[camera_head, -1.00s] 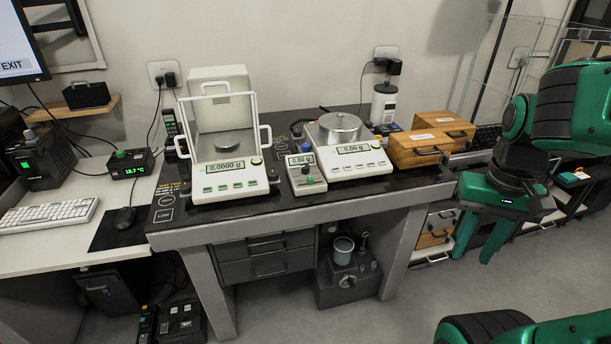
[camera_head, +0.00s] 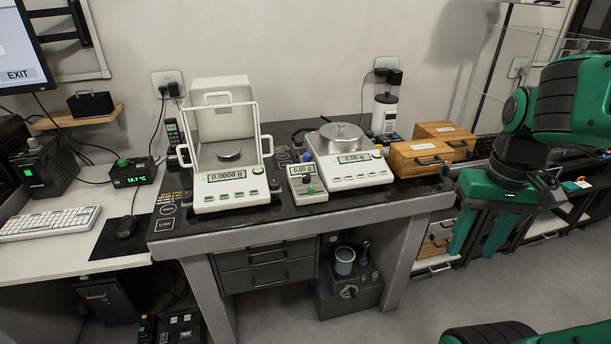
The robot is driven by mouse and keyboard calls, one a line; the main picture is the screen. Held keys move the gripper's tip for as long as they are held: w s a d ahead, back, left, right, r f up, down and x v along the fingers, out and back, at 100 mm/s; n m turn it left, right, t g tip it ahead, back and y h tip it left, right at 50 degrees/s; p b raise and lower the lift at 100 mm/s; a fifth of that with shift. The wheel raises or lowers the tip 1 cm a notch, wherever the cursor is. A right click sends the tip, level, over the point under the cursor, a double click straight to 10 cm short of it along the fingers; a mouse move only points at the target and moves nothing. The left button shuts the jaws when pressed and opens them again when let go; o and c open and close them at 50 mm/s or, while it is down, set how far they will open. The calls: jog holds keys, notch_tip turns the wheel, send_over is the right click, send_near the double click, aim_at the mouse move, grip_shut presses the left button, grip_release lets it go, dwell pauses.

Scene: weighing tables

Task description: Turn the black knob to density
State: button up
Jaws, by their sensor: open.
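A small dark knob (camera_head: 349,292) shows on the front of the grey box (camera_head: 330,300) on the floor under the weighing table. Any "density" marking is too small to read, so I cannot tell whether this is the task's black knob or where it points.
A white bottle (camera_head: 385,113) stands behind. A keyboard (camera_head: 50,223) lies at left. The floor in front is clear.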

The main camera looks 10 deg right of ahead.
jog(key=w+a+r+n, duration=0.1)
jog(key=w+r+n, duration=0.3)
jog(key=w+n, duration=0.9)
jog(key=n, duration=2)
send_over(306, 175)
notch_tip(306, 175, down, 6)
jog(key=r, duration=0.1)
notch_tip(306, 175, down, 11)
jog(key=shift+f, duration=0.1)
jog(key=c, duration=1)
jog(key=shift+c, duration=0.2)
